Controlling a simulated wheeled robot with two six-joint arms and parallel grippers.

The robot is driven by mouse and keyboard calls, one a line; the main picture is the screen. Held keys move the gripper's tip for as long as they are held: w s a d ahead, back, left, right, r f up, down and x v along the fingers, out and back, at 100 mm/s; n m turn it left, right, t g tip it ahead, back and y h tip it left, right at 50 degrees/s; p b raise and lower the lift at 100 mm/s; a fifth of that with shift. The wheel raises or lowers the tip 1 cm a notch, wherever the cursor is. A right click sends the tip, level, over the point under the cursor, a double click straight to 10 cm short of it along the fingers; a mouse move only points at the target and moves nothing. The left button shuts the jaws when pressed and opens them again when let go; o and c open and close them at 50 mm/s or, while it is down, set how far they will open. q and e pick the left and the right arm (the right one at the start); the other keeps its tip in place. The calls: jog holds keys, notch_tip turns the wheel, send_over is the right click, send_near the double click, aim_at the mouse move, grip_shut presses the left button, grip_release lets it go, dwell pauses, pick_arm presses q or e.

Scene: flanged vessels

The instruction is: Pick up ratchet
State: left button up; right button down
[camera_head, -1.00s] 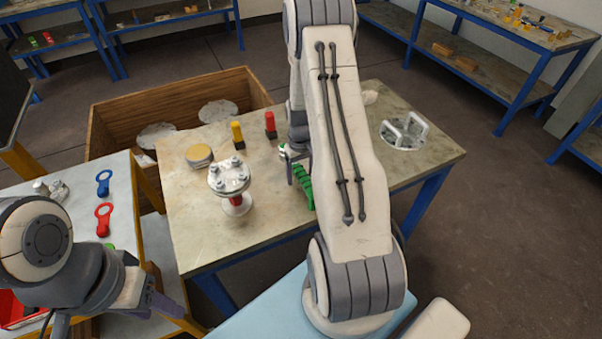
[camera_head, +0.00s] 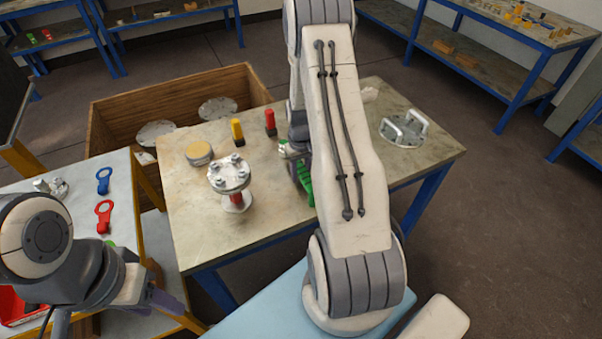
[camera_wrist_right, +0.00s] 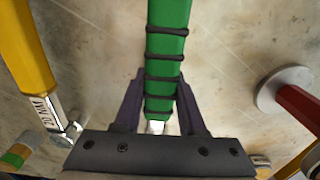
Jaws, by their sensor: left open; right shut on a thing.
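The ratchet appears to be the green-handled tool with black rings (camera_wrist_right: 166,55) in the right wrist view; its metal end shows near the gripper. My right gripper (camera_wrist_right: 158,115) is shut on the green handle, with a dark finger on each side of it. In the head view, a piece of the green handle (camera_head: 305,182) shows beside my right arm, above the stone-topped table (camera_head: 270,222); the rest is hidden by the arm. My left gripper (camera_head: 165,303) is open and empty at the lower left, away from the ratchet.
A flanged vessel with a red stem (camera_head: 231,180) stands left of my right gripper. Yellow (camera_head: 237,131) and red (camera_head: 270,121) upright tools stand behind it. A disc stack (camera_head: 199,153) and a handled flange (camera_head: 404,129) are on the table. A wooden crate (camera_head: 175,97) stands behind.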

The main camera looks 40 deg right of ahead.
aim_at(301, 167)
notch_tip(301, 167, up, 4)
jog(key=shift+w+f+b, duration=0.1)
jog(key=shift+f+b, duration=0.15)
jog(key=shift+b, duration=0.15)
jog(key=s+d+r+b, duration=0.1)
jog(key=s+d+r, duration=0.5)
jog(key=s, duration=0.4)
jog(key=shift+r+b, duration=0.35)
jog(key=shift+r, duration=0.25)
jog(key=shift+s, duration=0.1)
